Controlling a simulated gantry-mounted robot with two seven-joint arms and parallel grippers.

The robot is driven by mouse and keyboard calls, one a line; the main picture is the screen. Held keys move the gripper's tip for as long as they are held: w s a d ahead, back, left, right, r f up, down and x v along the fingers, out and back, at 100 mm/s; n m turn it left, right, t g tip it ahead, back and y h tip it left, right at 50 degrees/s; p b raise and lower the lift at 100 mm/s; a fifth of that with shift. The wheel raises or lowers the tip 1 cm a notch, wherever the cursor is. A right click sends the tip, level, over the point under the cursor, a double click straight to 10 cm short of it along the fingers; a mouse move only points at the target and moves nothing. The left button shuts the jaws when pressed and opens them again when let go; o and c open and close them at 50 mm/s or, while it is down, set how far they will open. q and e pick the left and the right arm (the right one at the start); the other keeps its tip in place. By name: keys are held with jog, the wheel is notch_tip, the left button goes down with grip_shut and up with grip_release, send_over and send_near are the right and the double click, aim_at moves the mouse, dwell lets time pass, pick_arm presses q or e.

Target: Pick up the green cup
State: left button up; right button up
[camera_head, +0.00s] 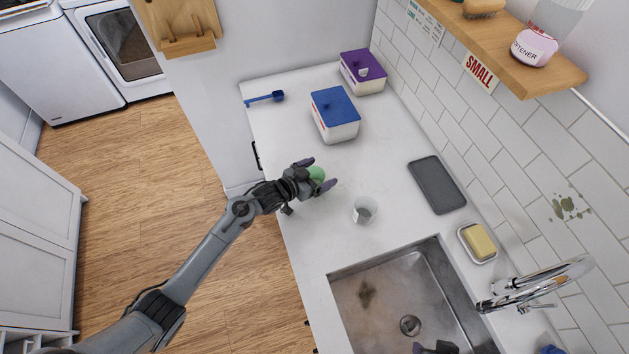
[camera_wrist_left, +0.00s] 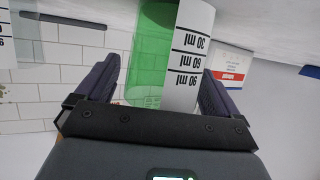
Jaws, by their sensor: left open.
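The green cup (camera_head: 316,174) stands on the white counter, partly hidden by my left gripper (camera_head: 319,173). In the left wrist view the cup (camera_wrist_left: 150,55) is see-through green with a white label marked 30, 60 and 90 ml, appearing upside down. The two dark purple fingers of my left gripper (camera_wrist_left: 157,85) are open, one on each side of the cup. A gap shows between the left finger and the cup; contact on the other side is unclear. Part of my right gripper (camera_head: 437,348) shows at the bottom edge over the sink; its fingers are mostly cut off.
A clear cup (camera_head: 365,210) stands close by, toward the sink (camera_head: 345,290). A blue-lidded box (camera_head: 335,115), a purple-lidded box (camera_head: 362,72) and a blue scoop (camera_head: 265,98) are farther back. A dark tray (camera_head: 437,184) and yellow soap (camera_head: 480,241) lie near the tiled wall.

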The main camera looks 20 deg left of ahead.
pick_arm(q)
jog(key=shift+w, duration=0.1)
jog(key=c, duration=1)
